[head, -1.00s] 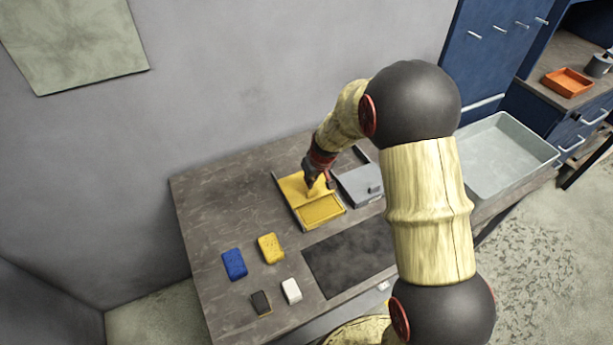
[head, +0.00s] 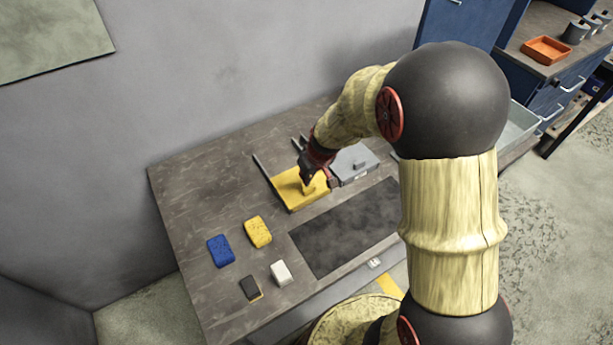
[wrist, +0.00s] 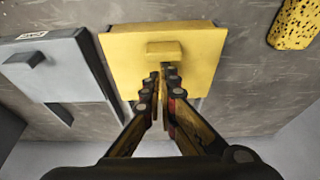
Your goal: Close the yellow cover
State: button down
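The yellow cover (head: 286,187) is a flat plate with a small block handle on top. It lies at the front of its two dark rails, and no opening shows in front of it. It fills the middle of the wrist view (wrist: 125,60), where its handle (wrist: 165,48) shows. My gripper (wrist: 168,70) has its fingers together over the cover, beside the handle rather than around it. I cannot tell whether the fingertips touch the handle. In the head view my gripper (head: 309,184) is over the cover and hides part of it.
A grey cover (head: 356,162) with its own handle is right of the yellow one. A dark mat (head: 345,230) lies in front. A blue sponge (head: 221,251), a yellow sponge (head: 258,232), a dark block (head: 249,288) and a white block (head: 281,273) lie to the left.

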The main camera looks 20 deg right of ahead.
jog(key=v, duration=1.2)
jog(key=s+a+r+m+t, duration=0.1)
jog(key=s+r, duration=0.6)
jog(key=s, duration=0.4)
jog(key=s+a+r+m, duration=0.1)
jog(key=s+a+r, duration=0.1)
jog(key=s+r, duration=0.5)
jog(key=shift+s+t+h, duration=0.4)
jog(key=shift+s, duration=1.5)
jog(key=shift+a+r, duration=0.1)
jog(key=shift+r, duration=0.05)
